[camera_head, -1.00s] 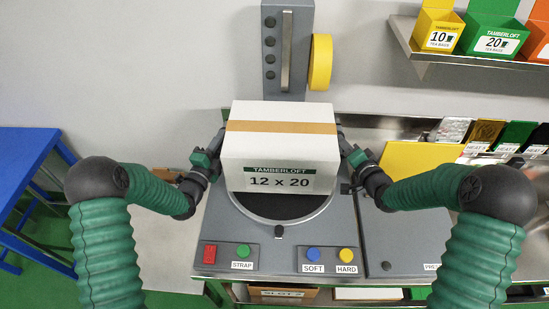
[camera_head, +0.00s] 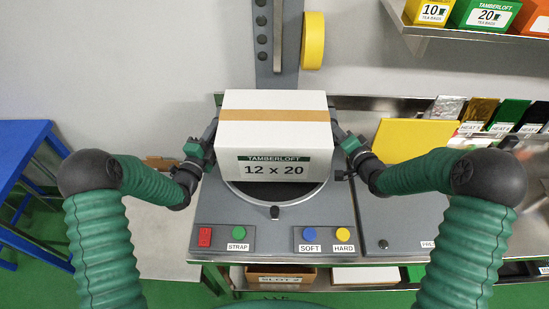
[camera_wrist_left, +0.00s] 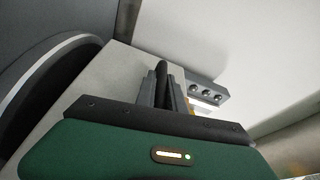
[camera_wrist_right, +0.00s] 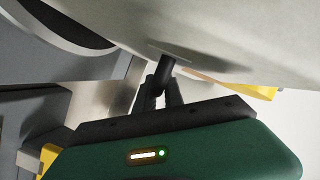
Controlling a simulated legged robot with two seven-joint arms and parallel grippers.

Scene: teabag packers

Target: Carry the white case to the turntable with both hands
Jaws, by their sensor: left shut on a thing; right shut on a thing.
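The white case (camera_head: 275,138) has a tan tape band and a label reading TAMBERLOFT 12 x 20. It is upright in the head view, over the round turntable (camera_head: 275,199), and hides most of it. I cannot tell whether it touches the turntable. My left gripper (camera_head: 210,142) is shut on the case's left side; the left wrist view shows its fingers (camera_wrist_left: 163,88) against the case. My right gripper (camera_head: 342,140) is shut on the right side; the right wrist view shows its fingers (camera_wrist_right: 160,82) at the case wall.
A panel with a red button (camera_head: 205,237), a green STRAP button and blue and yellow SOFT and HARD buttons lies in front. A grey column with a yellow tape roll (camera_head: 313,40) stands behind. A yellow board (camera_head: 410,145) lies right. A blue table (camera_head: 28,135) stands left.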

